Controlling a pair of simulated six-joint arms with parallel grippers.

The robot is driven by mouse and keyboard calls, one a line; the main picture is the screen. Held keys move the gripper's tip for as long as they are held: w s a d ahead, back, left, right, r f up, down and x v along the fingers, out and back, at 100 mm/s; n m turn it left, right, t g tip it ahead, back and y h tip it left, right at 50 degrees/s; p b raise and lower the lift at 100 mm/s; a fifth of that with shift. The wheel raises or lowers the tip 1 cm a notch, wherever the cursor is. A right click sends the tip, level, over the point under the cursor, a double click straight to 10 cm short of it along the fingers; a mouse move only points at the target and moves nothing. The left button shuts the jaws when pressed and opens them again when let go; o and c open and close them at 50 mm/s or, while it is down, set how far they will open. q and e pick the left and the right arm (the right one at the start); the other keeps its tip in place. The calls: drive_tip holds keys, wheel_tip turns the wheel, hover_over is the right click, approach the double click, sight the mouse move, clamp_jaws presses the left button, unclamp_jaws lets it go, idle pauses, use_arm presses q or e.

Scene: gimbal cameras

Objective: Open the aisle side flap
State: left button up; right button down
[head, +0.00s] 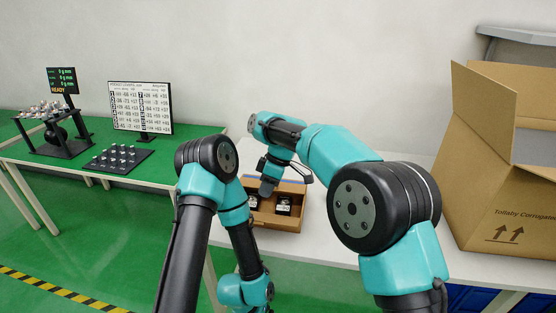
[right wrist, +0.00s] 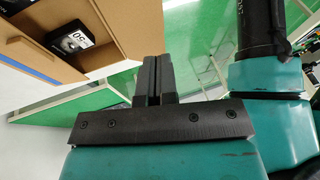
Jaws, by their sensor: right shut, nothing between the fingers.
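A small open cardboard box (head: 284,223) stands on the white table in the middle of the head view, partly hidden by my arms. Inside are black items with white labels (head: 283,207). My right gripper (head: 267,187) is over the left part of this box, pointing down, its fingers shut and empty. In the right wrist view, its shut fingers (right wrist: 153,78) are beside the box's cardboard wall (right wrist: 147,28), with a labelled black item (right wrist: 68,38) inside. I cannot tell which flap is the aisle side flap. My left arm reaches down; its gripper is out of view.
A large carton (head: 500,200) with raised flaps (head: 484,105) stands at the right. On the green-topped table (head: 150,172) at left are a scale display (head: 62,81), a chart board (head: 140,107) and a black tray (head: 120,158). Blue bins show below right.

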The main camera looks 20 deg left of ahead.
drive_tip(key=v, duration=1)
drive_tip(key=shift+r, duration=0.1)
